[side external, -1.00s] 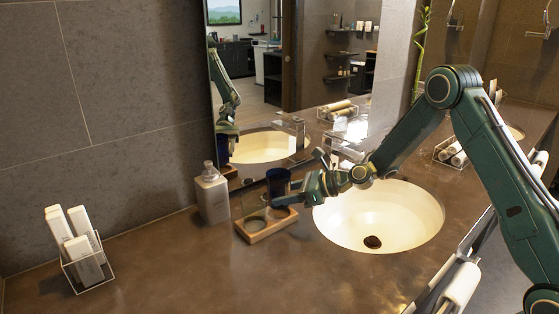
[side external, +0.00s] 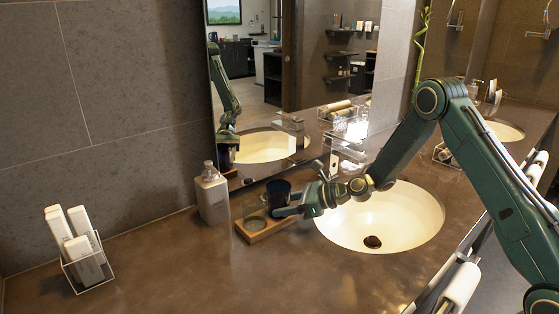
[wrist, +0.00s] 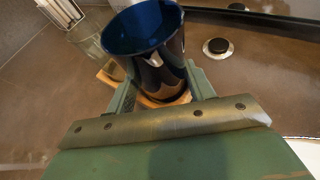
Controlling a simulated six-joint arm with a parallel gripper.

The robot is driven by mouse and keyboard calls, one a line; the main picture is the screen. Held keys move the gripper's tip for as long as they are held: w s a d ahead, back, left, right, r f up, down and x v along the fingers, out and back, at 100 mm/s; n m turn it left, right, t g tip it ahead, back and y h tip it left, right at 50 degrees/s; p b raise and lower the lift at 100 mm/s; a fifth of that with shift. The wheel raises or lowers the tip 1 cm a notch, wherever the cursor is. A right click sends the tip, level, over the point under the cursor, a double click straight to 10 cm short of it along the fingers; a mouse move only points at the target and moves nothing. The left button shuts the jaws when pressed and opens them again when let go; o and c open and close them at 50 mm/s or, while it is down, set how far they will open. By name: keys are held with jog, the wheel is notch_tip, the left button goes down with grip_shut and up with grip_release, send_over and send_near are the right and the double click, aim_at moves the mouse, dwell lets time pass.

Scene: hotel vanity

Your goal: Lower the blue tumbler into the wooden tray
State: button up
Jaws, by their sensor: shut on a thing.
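The dark blue tumbler (side external: 278,193) is upright at the right part of the wooden tray (side external: 262,235) in the side view. My gripper (side external: 290,211) reaches in from the right and is shut on it. In the wrist view the tumbler (wrist: 147,45) stands between the two fingers (wrist: 155,90), its open rim toward the camera. The tray (wrist: 172,101) shows behind and under it. A clear glass (side external: 254,213) stands in the left part of the tray. The tumbler's base is hidden by the gripper, so I cannot tell whether it touches the tray.
A soap bottle (side external: 212,194) stands behind the tray to the left, near the mirror. The white basin (side external: 385,215) and chrome tap (side external: 345,155) are to the right. A wire holder (side external: 84,265) with white tubes is at far left. The front counter is clear.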

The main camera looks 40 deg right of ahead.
dwell(0.4)
jog(key=o, duration=1.2)
jog(key=shift+f, duration=0.1)
jog(key=shift+o, duration=0.2)
jog(key=v, duration=1.3)
jog(key=shift+s+d, duration=0.2)
jog(key=shift+s, duration=0.1)
